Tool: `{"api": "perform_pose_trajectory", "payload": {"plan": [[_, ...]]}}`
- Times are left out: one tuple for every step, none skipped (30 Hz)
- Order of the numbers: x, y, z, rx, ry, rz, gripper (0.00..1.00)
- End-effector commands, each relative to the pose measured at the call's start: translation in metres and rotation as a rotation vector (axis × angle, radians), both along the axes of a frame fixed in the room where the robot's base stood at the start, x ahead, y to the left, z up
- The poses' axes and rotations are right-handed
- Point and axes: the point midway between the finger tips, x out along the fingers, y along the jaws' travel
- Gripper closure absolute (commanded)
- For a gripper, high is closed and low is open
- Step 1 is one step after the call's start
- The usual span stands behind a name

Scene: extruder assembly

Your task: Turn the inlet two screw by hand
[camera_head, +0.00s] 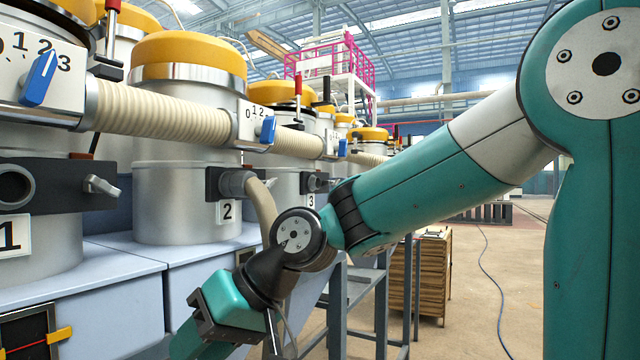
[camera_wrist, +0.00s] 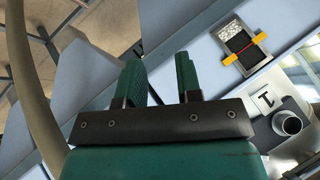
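Inlet two is the dark block (camera_head: 213,184) on the metal hopper (camera_head: 187,200) above the label "2" (camera_head: 228,211). A beige hose (camera_head: 262,205) is joined to its port and hangs down behind my arm. I cannot clearly make out the inlet two screw; the hose covers the right side of the block. My gripper is below and in front of inlet two in the head view, with its fingertips not clearly seen there. In the wrist view its two green fingers (camera_wrist: 158,75) stand apart with nothing between them.
Inlet one has an open port (camera_head: 14,187) and a silver screw (camera_head: 100,186); its port also shows in the wrist view (camera_wrist: 288,123). Blue-grey cabinets (camera_head: 110,285) stand below the hoppers. The hose (camera_wrist: 38,110) runs down the wrist view's left side. A wooden crate (camera_head: 420,275) stands behind.

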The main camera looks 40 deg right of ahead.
Motion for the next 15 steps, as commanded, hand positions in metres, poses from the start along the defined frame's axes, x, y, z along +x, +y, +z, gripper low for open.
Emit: {"api": "perform_pose_trajectory", "payload": {"plan": [[0.035,-0.027,0.022,0.079,-0.051,-0.116,0.68],[0.052,-0.042,0.037,0.131,-0.086,-0.177,0.68],[0.073,-0.064,0.055,0.199,-0.131,-0.252,0.68],[0.086,-0.081,0.069,0.249,-0.166,-0.305,0.68],[0.097,-0.1,0.082,0.297,-0.198,-0.354,0.68],[0.109,-0.124,0.099,0.359,-0.242,-0.414,0.68],[0.116,-0.142,0.111,0.401,-0.273,-0.453,0.68],[0.121,-0.159,0.122,0.44,-0.302,-0.487,0.68],[0.126,-0.18,0.135,0.487,-0.337,-0.526,0.68],[0.128,-0.194,0.144,0.519,-0.362,-0.55,0.68],[0.129,-0.208,0.152,0.549,-0.383,-0.572,0.68],[0.129,-0.224,0.161,0.584,-0.41,-0.598,0.68],[0.129,-0.234,0.168,0.606,-0.428,-0.612,0.68],[0.129,-0.243,0.173,0.626,-0.441,-0.626,0.68],[0.128,-0.252,0.179,0.647,-0.46,-0.638,0.68]]}}
